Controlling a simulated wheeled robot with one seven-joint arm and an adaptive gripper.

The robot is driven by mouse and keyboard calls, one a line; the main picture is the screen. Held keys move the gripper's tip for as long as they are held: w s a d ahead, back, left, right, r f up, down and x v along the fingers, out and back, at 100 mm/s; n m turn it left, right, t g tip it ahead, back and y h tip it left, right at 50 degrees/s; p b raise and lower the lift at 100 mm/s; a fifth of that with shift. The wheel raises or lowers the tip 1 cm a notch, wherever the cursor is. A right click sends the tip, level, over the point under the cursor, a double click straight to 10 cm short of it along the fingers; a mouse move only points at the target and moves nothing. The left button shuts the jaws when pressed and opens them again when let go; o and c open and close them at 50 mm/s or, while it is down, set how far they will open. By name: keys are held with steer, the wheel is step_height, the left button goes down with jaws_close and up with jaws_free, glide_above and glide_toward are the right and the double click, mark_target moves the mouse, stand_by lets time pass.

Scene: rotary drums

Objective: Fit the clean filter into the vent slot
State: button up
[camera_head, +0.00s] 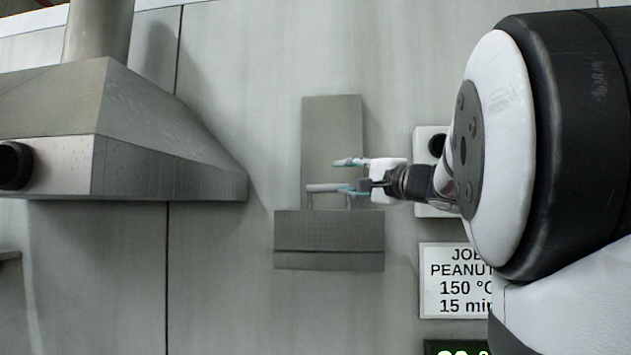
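A flat grey panel (331,125), which looks like the filter, stands upright against the wall. Its lower edge meets a wider grey box (329,241) with a horizontal seam, likely the vent slot housing; I cannot tell how far the panel sits inside. A pale bar handle (324,188) shows at the panel's lower part, just above the box. My gripper (351,176) comes from the right, its two fingers apart one above the other. The lower finger overlaps the handle's right end; I cannot tell whether they touch. Nothing shows clamped between the fingers.
A large metal hood (150,150) with a duct juts out at the left. A pale wall box (431,205) with a dark round part is partly behind my arm. Below it hangs a sign (455,281) reading 150 °C, 15 min. A lit display (458,349) shows at the bottom edge.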

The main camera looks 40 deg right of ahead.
steer(key=s+f+b, duration=0.1)
steer(key=s, duration=0.6)
steer(key=shift+s+a, duration=0.2)
steer(key=shift+a, duration=0.05)
steer(key=a+f+n+g+y, duration=0.3)
steer(key=a+f+n+g, duration=0.2)
steer(key=a+f, duration=0.75)
steer(key=a+f+n+g+y, duration=0.4)
steer(key=a+f, duration=0.5)
steer(key=a, duration=0.6)
steer(key=s+a+f+n+g+h, duration=0.2)
steer(key=s+f+n, duration=0.2)
steer(key=s+f, duration=0.2)
steer(key=s+a+f+n+g+h, duration=0.3)
steer(key=s+f+n, duration=0.1)
steer(key=f, duration=0.4)
steer(key=shift+s+f, duration=0.25)
steer(key=shift+s, duration=0.6)
steer(key=shift+d, duration=0.1)
steer(key=shift+c, duration=0.6)
